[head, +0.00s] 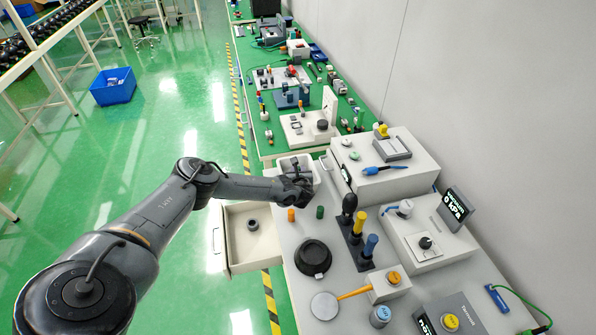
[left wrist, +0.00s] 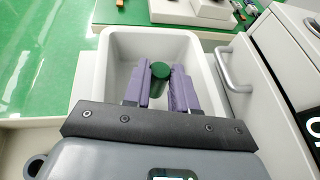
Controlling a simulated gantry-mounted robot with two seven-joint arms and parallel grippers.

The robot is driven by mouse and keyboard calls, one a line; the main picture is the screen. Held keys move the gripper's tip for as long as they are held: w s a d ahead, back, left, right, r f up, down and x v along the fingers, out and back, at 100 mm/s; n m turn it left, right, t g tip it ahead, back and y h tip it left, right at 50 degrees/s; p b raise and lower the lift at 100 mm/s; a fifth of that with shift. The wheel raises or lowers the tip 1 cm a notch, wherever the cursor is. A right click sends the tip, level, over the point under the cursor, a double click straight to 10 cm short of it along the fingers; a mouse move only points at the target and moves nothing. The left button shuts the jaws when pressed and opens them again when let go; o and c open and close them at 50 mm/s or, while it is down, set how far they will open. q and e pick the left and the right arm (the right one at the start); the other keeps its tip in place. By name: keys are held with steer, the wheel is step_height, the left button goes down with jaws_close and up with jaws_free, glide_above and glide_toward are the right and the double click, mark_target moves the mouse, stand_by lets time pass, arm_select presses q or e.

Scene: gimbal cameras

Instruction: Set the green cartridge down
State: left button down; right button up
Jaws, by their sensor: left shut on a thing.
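My left gripper (head: 297,187) is over the white bin (left wrist: 205,62) at the far end of the grey bench. In the left wrist view its purple fingers (left wrist: 161,88) are shut on a dark green cartridge (left wrist: 160,70). The cartridge is between the fingertips, within the outline of the bin; I cannot tell whether it touches the bottom. In the head view the gripper hides this cartridge. A second green cartridge (head: 320,212) stands on the bench beside an orange one (head: 291,215). My right gripper is not in view.
An open drawer (head: 253,225) holding a dark ring juts out at the left. A black round dish (head: 313,258) and a stand with black, yellow and blue handles (head: 356,238) are nearer. A cabinet with a metal handle (left wrist: 235,72) stands right of the bin.

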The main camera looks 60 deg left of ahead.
arm_select(q)
steer(key=c, duration=0.9)
jaws_free()
steer(key=shift+f, duration=0.1)
steer(key=shift+r+p, duration=0.3)
steer(key=shift+r, duration=0.1)
steer(key=shift+r+p, duration=0.35)
steer(key=shift+r, duration=0.1)
steer(key=p+v, duration=0.1)
steer(key=v, duration=1)
steer(key=shift+s+d, duration=0.25)
steer(key=shift+d, duration=0.15)
steer(key=shift+f, duration=0.1)
